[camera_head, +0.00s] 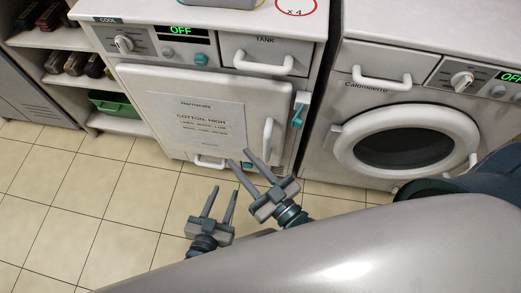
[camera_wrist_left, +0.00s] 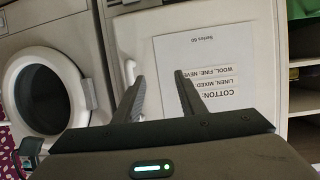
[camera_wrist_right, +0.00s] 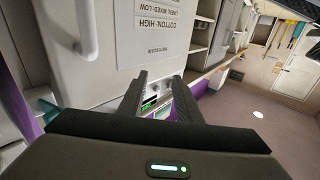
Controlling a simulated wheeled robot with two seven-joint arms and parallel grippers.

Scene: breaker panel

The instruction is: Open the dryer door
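The dryer (camera_head: 210,95) is the left white machine, and its door (camera_head: 150,100) is closed. The door carries a label sheet and a white vertical handle (camera_head: 267,135) near its right edge. My left gripper (camera_head: 222,190) is open and empty, low in front of the dryer. In the left wrist view the door handle (camera_wrist_left: 130,72) shows just beyond one finger, apart from it as far as I can tell. My right gripper (camera_head: 240,157) is open and empty, near the door's lower right. In the right wrist view the handle (camera_wrist_right: 88,35) is at upper left, away from the fingers.
A washer (camera_head: 320,140) with a round door (camera_head: 405,137) stands to the right. Shelves (camera_head: 35,40) stand at left. The tiled floor (camera_head: 110,205) in front is clear.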

